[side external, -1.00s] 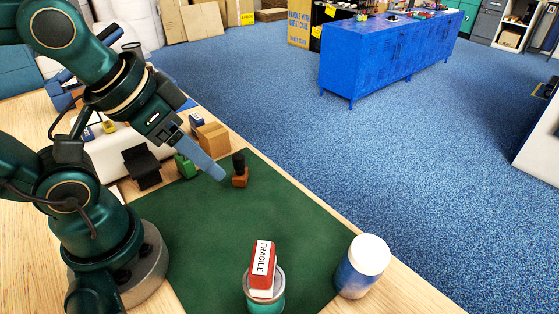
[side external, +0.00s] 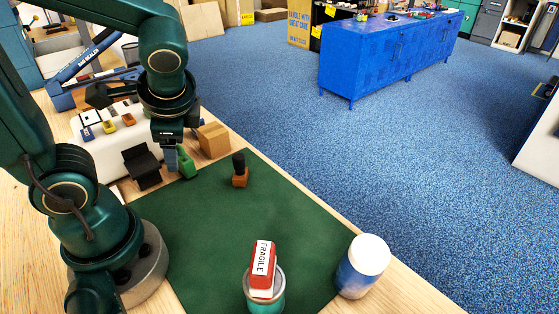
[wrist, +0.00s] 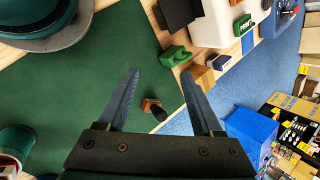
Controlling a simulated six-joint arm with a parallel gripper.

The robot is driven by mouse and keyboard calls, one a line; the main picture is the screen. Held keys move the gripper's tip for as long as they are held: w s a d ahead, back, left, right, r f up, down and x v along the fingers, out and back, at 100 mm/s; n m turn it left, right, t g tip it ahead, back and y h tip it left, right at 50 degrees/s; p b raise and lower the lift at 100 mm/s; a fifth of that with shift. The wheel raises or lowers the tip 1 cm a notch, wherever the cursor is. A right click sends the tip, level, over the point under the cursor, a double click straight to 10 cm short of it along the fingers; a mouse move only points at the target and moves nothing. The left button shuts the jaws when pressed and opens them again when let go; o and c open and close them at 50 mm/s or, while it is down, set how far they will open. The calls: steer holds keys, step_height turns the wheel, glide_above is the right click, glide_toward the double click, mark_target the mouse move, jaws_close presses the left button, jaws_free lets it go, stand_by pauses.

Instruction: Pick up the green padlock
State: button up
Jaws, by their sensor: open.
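The green padlock (side external: 187,164) sits at the far edge of the green mat in the side view, left of the small cardboard box. In the wrist view the padlock (wrist: 174,57) lies just beyond the fingertips, nearer the right finger. My gripper (side external: 176,160) points down, and its blue-grey finger appears beside the padlock's left side in the side view. The wrist view shows my gripper (wrist: 160,71) open, with nothing between its fingers at the tips. I cannot tell the exact height of the fingertips above the padlock.
A wooden stamp with black handle (side external: 239,172) stands on the green mat (side external: 230,220). The cardboard box (side external: 213,140) is right of the padlock, a black holder (side external: 142,167) left. A red FRAGILE box (side external: 263,258) sits on a teal can (side external: 265,298); a white-blue jar (side external: 362,265) is nearby.

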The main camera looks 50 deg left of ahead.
mark_target(186, 159)
steer(key=w+a+f+m+y, duration=0.1)
steer(key=f+m+y, duration=0.1)
steer(key=m, duration=0.1)
steer(key=w+a+f+m+g+y, duration=0.1)
steer(key=w+a+f+m+y, duration=0.1)
steer(key=f+m+y, duration=0.1)
steer(key=w+a+f+m+y, duration=0.1)
steer(key=a+f+m+y, duration=0.1)
steer(key=f+m, duration=0.1)
steer(key=shift+w+m, duration=0.15)
steer(key=shift+m, duration=0.75)
steer(key=shift+f, duration=0.2)
steer(key=shift+s+f+y, duration=0.15)
steer(key=shift+s+y, duration=0.1)
steer(key=shift+y, duration=0.05)
steer(key=shift+x, duration=2.45)
jaws_close()
